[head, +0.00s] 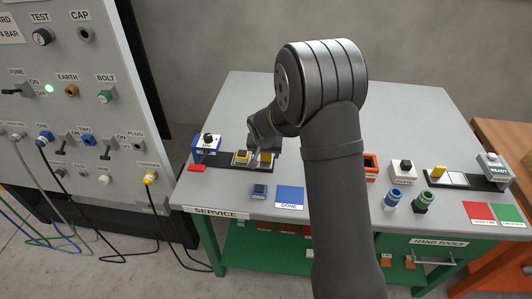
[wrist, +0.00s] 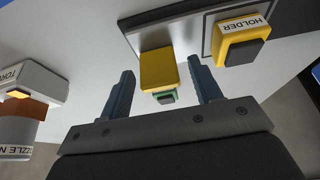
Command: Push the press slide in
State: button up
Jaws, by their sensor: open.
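No label I can read names the press slide. A yellow block (head: 265,158) stands at the right end of the black base at the table's left; the same block appears to show in the wrist view (wrist: 157,70). There it lies between the fingertips of my gripper (wrist: 163,88), which is open with gaps on both sides; I see no clear contact. A yellow holder block (wrist: 243,42) with a dark top is beside it, also in the head view (head: 242,157). At the table's right, another yellow piece (head: 438,172) sits on a black base near a white READY box (head: 493,165).
A blue-and-white box (head: 208,143) and red piece (head: 197,168) are left of my gripper. A blue DONE mat (head: 290,196) lies in front. A white box with orange (wrist: 30,85) is at the wrist view's left. My arm hides the table's middle. A control panel (head: 75,120) stands left.

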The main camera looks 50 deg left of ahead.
grip_shut()
jog(key=s+a, duration=0.8)
jog(key=shift+s+a, duration=0.1)
jog(key=shift+s, duration=0.05)
grip_release()
jog(key=v, duration=1.7)
jog(key=shift+r, duration=0.2)
jog(key=shift+f, duration=0.1)
jog(key=x, duration=1.7)
jog(key=shift+f, duration=0.1)
jog(key=shift+o, duration=0.2)
